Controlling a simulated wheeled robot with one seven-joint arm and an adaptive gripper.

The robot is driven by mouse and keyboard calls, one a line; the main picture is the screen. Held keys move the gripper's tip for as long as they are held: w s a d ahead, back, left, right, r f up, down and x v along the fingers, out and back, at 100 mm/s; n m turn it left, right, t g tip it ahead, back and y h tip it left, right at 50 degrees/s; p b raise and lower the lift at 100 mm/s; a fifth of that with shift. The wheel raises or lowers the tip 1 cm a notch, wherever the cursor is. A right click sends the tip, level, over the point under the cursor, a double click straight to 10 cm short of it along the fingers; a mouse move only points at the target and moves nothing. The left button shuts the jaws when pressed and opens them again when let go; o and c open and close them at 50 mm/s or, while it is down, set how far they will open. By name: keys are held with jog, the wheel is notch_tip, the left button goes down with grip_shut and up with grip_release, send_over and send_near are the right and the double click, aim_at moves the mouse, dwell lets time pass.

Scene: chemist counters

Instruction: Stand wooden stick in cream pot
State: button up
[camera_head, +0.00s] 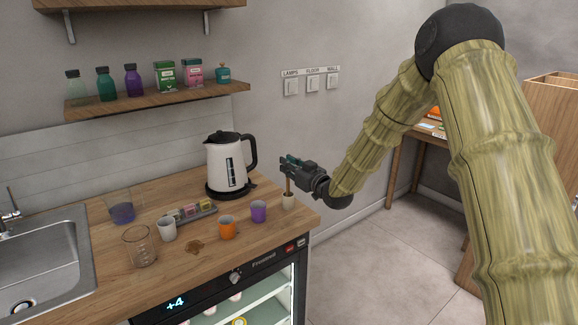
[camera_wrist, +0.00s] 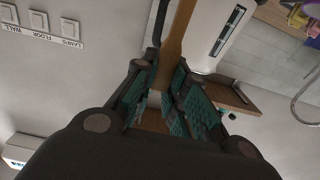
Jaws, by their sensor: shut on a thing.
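The wooden stick (camera_head: 288,184) is upright in my gripper (camera_head: 287,164), near the counter's right end. My gripper is shut on it; in the wrist view the stick (camera_wrist: 177,42) runs up from between the teal-padded fingers (camera_wrist: 160,95). The small cream pot (camera_head: 288,201) stands on the counter directly below the gripper. The stick's lower end meets the pot's mouth in the head view; I cannot tell how deep it sits inside. The pot is not visible in the wrist view.
A white kettle (camera_head: 226,163) stands left of the gripper. A brown spill (camera_head: 195,246) lies on the wooden counter (camera_head: 195,275). The counter's right edge is close to the pot.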

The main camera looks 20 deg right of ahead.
jog(key=o, duration=0.8)
jog(key=shift+o, duration=0.2)
jog(key=shift+s, duration=0.15)
jog(key=v, duration=1.1)
jog(key=shift+s+d, duration=0.15)
jog(key=shift+s, duration=0.2)
